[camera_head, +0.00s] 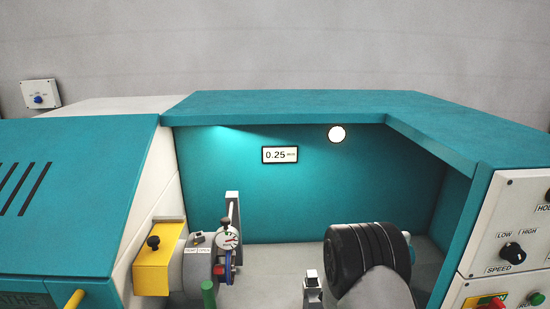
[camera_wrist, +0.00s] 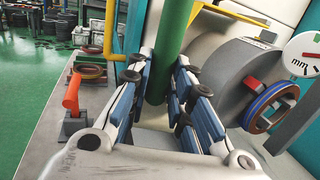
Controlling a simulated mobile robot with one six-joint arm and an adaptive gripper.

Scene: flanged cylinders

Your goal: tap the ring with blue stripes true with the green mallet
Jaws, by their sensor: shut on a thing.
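My gripper (camera_wrist: 167,82) is shut on the green mallet (camera_wrist: 172,45), whose green shaft stands between the two fingers in the wrist view. A green piece of it (camera_head: 208,294) shows at the bottom of the head view, left of the chuck's front. The ring with blue stripes (camera_wrist: 270,103) sits at the face of the grey chuck (camera_wrist: 232,72), to the right of my gripper and apart from it. In the head view the ring (camera_head: 224,280) is seen nearly edge-on and partly hidden by the dial gauge (camera_head: 228,238). Its tilt cannot be judged. The mallet's head is not clearly visible.
A display (camera_head: 280,155) reads 0.25. The teal housing (camera_head: 300,104) encloses the space behind and to the right. A yellow block (camera_head: 158,258) stands left of the chuck. In the wrist view, a red lever (camera_wrist: 71,94) and brown rings (camera_wrist: 90,71) lie left.

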